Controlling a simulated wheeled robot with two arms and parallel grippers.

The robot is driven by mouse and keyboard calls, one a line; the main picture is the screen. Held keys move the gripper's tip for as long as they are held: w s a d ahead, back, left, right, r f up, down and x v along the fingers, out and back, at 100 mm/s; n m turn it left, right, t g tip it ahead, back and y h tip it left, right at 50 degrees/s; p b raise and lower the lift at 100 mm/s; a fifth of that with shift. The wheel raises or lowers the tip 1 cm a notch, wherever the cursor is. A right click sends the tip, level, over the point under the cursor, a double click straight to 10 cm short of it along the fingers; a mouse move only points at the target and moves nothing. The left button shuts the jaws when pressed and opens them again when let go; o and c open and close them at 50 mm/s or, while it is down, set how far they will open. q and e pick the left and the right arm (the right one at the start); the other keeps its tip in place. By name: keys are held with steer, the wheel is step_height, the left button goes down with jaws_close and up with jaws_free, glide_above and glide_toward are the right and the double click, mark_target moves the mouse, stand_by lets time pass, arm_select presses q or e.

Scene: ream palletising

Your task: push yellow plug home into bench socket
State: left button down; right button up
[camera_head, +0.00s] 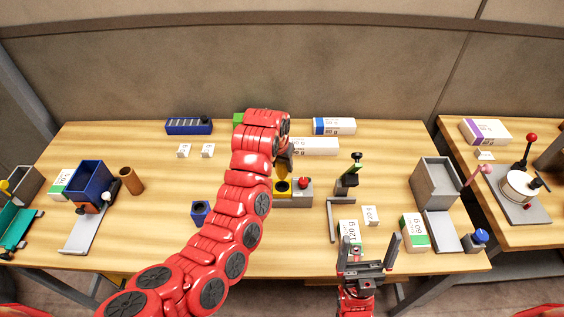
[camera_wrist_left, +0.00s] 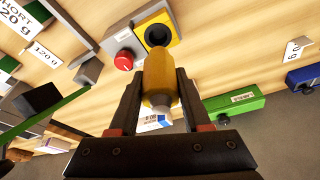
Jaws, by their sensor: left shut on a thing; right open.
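The yellow plug (camera_wrist_left: 160,80) is between the fingers of my left gripper (camera_wrist_left: 160,85), which is shut on it in the left wrist view. The bench socket (camera_wrist_left: 157,36) is a yellow block with a round dark hole, just beyond the plug's far end. It also shows in the head view (camera_head: 283,187), beside a grey box with a red knob. I cannot tell whether the plug's tip touches the socket. In the head view my left gripper (camera_head: 285,163) is mostly hidden by its red arm. My right gripper (camera_head: 368,248) is open and empty near the table's front edge.
The grey box with the red knob (camera_wrist_left: 123,48) adjoins the socket. A black-topped stand (camera_head: 349,181) stands to its right. Several paper packs lie around, including a green-ended one (camera_head: 414,232). A blue block (camera_head: 201,211) stands left of my left arm.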

mark_target(282, 179)
arm_select(q)
steer(key=shift+f+b, duration=0.6)
steer(key=shift+f, duration=1.25)
steer(key=shift+b, duration=0.75)
steer(key=shift+f+b, duration=0.8)
steer(key=shift+f, duration=0.9)
steer(key=shift+c, duration=1.4)
jaws_free()
steer(key=shift+r, duration=0.1)
